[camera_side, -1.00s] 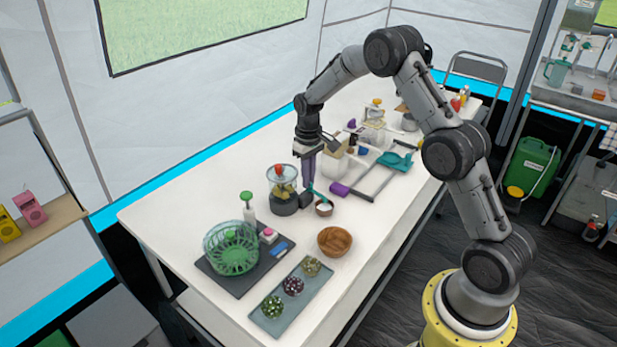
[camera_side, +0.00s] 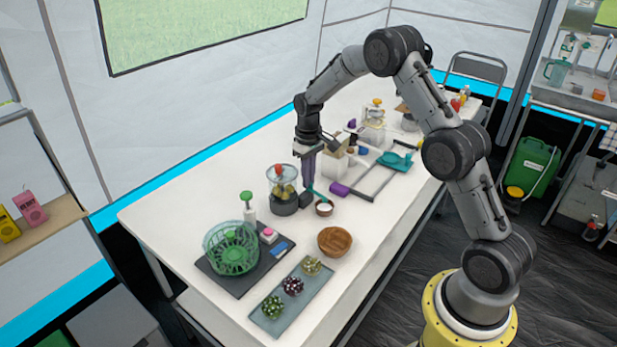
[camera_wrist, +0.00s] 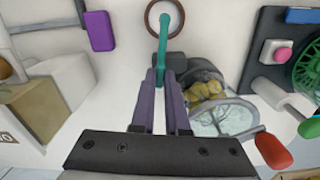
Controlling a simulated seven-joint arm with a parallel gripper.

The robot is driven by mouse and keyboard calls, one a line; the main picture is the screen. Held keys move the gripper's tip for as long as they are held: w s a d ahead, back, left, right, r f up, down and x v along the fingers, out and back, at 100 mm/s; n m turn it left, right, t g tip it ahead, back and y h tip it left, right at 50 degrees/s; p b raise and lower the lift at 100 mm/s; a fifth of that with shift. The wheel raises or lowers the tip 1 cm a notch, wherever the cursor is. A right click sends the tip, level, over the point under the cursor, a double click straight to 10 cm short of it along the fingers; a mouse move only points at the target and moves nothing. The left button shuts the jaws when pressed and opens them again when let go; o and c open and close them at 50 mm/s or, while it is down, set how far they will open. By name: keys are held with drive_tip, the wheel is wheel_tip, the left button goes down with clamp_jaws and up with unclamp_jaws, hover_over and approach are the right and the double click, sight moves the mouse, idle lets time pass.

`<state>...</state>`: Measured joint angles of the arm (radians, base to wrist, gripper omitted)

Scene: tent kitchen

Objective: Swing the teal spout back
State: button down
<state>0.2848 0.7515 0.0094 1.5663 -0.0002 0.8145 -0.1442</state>
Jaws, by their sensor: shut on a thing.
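The teal spout (camera_wrist: 163,38) is a thin arm. In the wrist view its far end lies over a small brown-rimmed bowl (camera_wrist: 147,24), and its near end runs in between my fingertips. My gripper (camera_wrist: 161,74), with purple fingers, is shut on the spout. In the side view my gripper (camera_side: 308,184) points down beside the dark-based juicer (camera_side: 284,204), and the spout (camera_side: 318,196) slants toward the small bowl (camera_side: 324,209). The clear top with yellow chunks (camera_wrist: 208,98) stands beside my fingers. My fingers and the dark base hide where the spout joins.
A purple block (camera_side: 339,189) and a grey frame with a teal piece (camera_side: 396,160) lie to the right. Free tabletop lies to the left.

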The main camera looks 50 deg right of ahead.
idle(0.6)
drive_tip(key=n, duration=0.5)
drive_tip(key=shift+r+n, duration=0.1)
drive_tip(key=shift+n, duration=0.2)
drive_tip(key=n, duration=0.5)
drive_tip(key=shift+n, duration=0.3)
drive_tip(key=n, duration=0.4)
drive_tip(key=shift+n, duration=2)
drive_tip(key=c, duration=1.2)
unclamp_jaws()
